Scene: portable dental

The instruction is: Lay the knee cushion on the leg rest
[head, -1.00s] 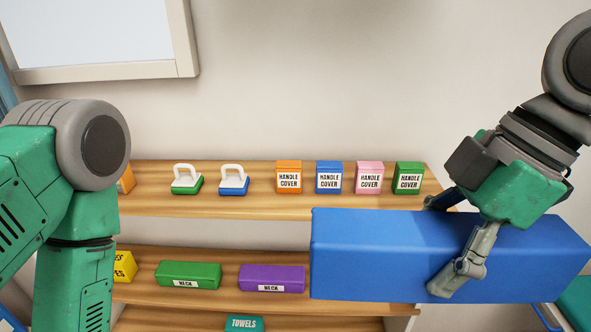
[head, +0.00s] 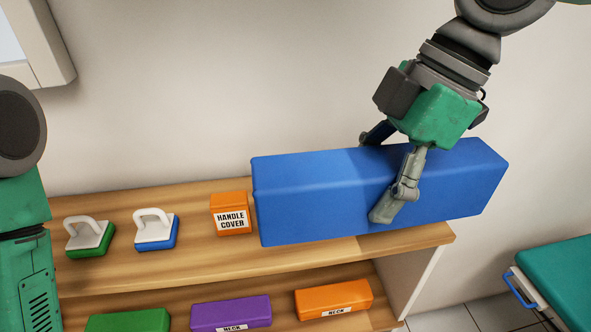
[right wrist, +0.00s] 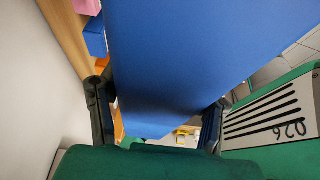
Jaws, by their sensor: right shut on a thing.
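The knee cushion (head: 310,200) is a long blue block at the centre right of the head view, held level above the top shelf's right end. My right gripper (head: 378,178) is shut across it, one finger on its near face and the other mostly hidden behind it. In the right wrist view the cushion (right wrist: 180,60) fills the middle between my two fingers. A teal padded surface (head: 565,285) with a blue side handle shows at the lower right; I cannot tell whether it is the leg rest. Only part of my left arm shows at the left edge; its gripper is out of frame.
The wooden shelf (head: 190,258) holds a green-based block (head: 90,240), a blue-based block (head: 157,232) and an orange handle cover box (head: 231,215). Purple (head: 230,312) and orange (head: 335,299) neck cushions lie below. Open floor shows between shelf and teal surface.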

